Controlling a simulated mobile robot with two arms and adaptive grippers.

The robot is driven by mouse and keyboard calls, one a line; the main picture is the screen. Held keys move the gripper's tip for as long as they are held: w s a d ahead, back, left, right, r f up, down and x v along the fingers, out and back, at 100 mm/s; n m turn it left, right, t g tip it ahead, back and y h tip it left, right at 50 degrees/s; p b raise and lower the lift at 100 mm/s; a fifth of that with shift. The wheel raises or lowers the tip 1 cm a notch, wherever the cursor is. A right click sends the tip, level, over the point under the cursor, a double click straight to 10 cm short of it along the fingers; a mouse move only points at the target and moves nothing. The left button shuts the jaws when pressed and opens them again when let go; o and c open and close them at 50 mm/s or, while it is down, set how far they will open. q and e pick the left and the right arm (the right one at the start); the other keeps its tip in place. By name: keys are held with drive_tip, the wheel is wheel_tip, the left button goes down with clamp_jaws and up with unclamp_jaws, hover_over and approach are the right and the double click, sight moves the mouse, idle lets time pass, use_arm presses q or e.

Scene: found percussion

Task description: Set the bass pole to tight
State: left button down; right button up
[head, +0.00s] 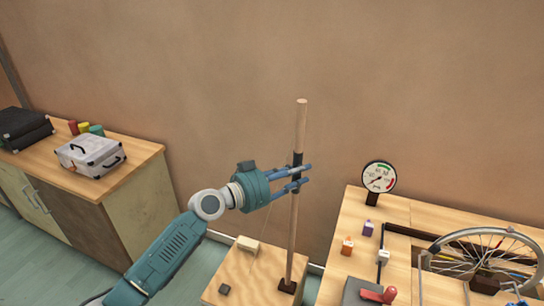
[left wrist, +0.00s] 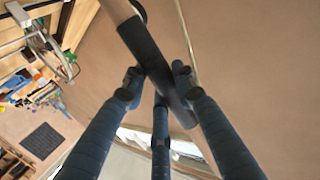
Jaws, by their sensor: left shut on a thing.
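The bass pole (head: 301,130) is a tall wooden stick with a dark sleeve around its middle. It stands nearly upright, leaning slightly, in a dark foot (head: 287,286) on a low wooden box (head: 262,270). My left gripper (head: 299,178) is shut on the pole at the dark sleeve. In the left wrist view, the sleeve (left wrist: 152,57) passes between the blue-grey fingers (left wrist: 155,82). A thin string runs down from near the gripper to the box. A light block (head: 248,245) and a small dark block (head: 224,289) sit on the box top. My right gripper is not in view.
A wooden bench (head: 350,215) at the right carries a round gauge (head: 379,177), a spoked wheel (head: 485,255), small coloured blocks and a red-handled part (head: 380,294). A cabinet (head: 140,180) at the left holds a silver case (head: 90,155). A bare wall stands behind.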

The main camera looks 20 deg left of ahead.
use_arm(q)
drive_tip(key=d+m+p, duration=0.1)
drive_tip(key=d+p, duration=0.2)
drive_tip(key=d, duration=0.3)
drive_tip(key=shift+s+d+f, duration=0.15)
drive_tip(key=shift+s+f, duration=0.15)
drive_tip(key=shift+s, duration=0.05)
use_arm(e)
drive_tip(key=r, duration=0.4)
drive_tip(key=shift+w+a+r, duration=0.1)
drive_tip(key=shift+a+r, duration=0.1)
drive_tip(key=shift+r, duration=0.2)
use_arm(q)
drive_tip(key=shift+d, duration=0.1)
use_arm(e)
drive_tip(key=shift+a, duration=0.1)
use_arm(q)
drive_tip(key=c, duration=1.4)
unclamp_jaws()
drive_tip(key=shift+d, duration=0.1)
drive_tip(key=shift+w+d+g+y, duration=0.15)
drive_tip(key=shift+d+g+y, duration=0.15)
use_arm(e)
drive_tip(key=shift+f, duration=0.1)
use_arm(q)
drive_tip(key=shift+a, duration=0.25)
